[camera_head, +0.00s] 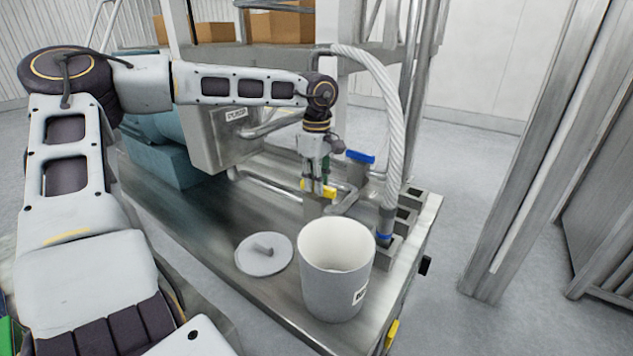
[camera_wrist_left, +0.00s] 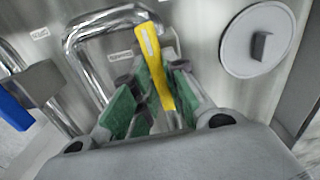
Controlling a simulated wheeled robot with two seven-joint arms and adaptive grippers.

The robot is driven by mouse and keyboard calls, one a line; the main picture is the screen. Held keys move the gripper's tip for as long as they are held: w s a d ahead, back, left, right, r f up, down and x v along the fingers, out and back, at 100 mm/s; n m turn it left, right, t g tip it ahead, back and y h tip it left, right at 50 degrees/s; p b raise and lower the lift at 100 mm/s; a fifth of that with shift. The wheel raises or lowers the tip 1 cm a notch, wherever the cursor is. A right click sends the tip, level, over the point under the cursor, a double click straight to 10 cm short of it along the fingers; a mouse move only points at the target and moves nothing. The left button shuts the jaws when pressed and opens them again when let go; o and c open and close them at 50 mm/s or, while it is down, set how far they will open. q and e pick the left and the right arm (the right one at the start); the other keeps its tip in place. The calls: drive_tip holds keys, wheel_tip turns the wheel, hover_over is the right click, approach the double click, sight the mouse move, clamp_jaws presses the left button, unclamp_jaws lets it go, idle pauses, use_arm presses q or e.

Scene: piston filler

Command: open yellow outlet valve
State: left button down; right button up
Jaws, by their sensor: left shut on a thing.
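The yellow outlet valve handle (camera_head: 328,193) shows in the head view on the steel piping above the machine's deck, behind the white bucket. My left gripper (camera_head: 318,186) reaches down onto it from above. In the left wrist view the yellow handle (camera_wrist_left: 155,65) runs between the green-padded fingers of my left gripper (camera_wrist_left: 155,95), which is shut on it. The handle's free end sticks out beyond the fingers. The valve body under the handle is mostly hidden by the gripper. My right gripper is not in view.
A white bucket (camera_head: 335,280) stands open on the steel deck (camera_head: 215,225), with its round lid (camera_head: 263,254) lying beside it. A blue valve handle (camera_head: 361,157) and a ribbed white hose (camera_head: 388,110) are close on the right of the gripper.

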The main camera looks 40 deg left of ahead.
use_arm(q)
drive_tip(key=shift+m, duration=0.5)
drive_tip(key=c, duration=1.4)
unclamp_jaws()
drive_tip(key=shift+c, duration=0.2)
wheel_tip(320, 180, up, 12)
